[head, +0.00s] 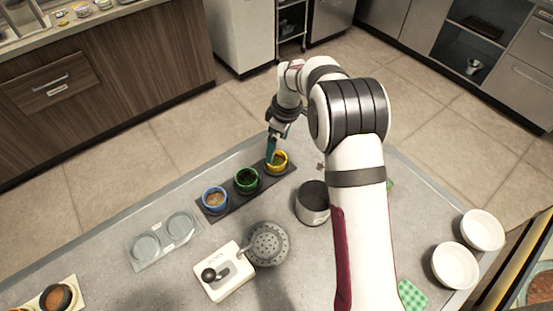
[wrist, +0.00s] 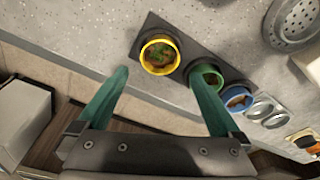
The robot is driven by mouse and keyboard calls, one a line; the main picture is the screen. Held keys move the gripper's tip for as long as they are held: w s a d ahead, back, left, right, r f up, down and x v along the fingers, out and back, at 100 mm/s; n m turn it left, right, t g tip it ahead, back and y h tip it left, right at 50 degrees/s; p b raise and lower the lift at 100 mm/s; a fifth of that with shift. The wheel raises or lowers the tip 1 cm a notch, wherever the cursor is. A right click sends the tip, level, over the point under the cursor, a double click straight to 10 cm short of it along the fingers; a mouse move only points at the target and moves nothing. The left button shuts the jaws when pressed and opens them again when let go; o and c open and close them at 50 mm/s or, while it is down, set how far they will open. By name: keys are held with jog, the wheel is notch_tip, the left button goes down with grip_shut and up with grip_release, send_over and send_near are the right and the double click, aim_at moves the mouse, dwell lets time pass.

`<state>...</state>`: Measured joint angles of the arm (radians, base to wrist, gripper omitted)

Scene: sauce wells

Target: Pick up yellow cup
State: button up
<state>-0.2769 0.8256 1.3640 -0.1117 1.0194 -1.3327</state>
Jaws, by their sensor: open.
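The yellow cup (head: 281,157) sits at the right end of a dark tray (head: 214,217) near the table's far edge. In the wrist view the yellow cup (wrist: 144,60) is upright with green and brown contents, ahead of my fingers. My gripper (head: 271,153) is beside the cup in the head view, at its left and far side. In the wrist view my gripper (wrist: 160,100) has its two teal fingers spread apart with nothing between the tips. The cup lies beyond the tips, roughly between their directions.
A green cup (head: 246,181) and a blue cup (head: 214,200) share the dark tray. A grey pot (head: 313,203) stands to the right. A perforated ladle (head: 268,243) and a white device (head: 224,272) lie nearer. Two white bowls (head: 456,266) stand at the right.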

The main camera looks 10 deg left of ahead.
aim_at(275, 164)
notch_tip(275, 164, down, 6)
jog(key=shift+w+a, duration=0.1)
jog(key=shift+a, duration=0.05)
jog(key=c, duration=1.3)
notch_tip(275, 164, up, 4)
jog(key=shift+r, duration=0.2)
jog(key=d+r, duration=0.2)
jog(key=d, duration=0.1)
jog(key=s+d+r, duration=0.1)
jog(key=d+r, duration=0.1)
jog(key=d, duration=0.2)
jog(key=s+d+r, duration=0.1)
jog(key=d+r, duration=0.1)
jog(key=d, duration=0.2)
jog(key=shift+s+d+r, duration=0.2)
jog(key=shift+r, duration=0.15)
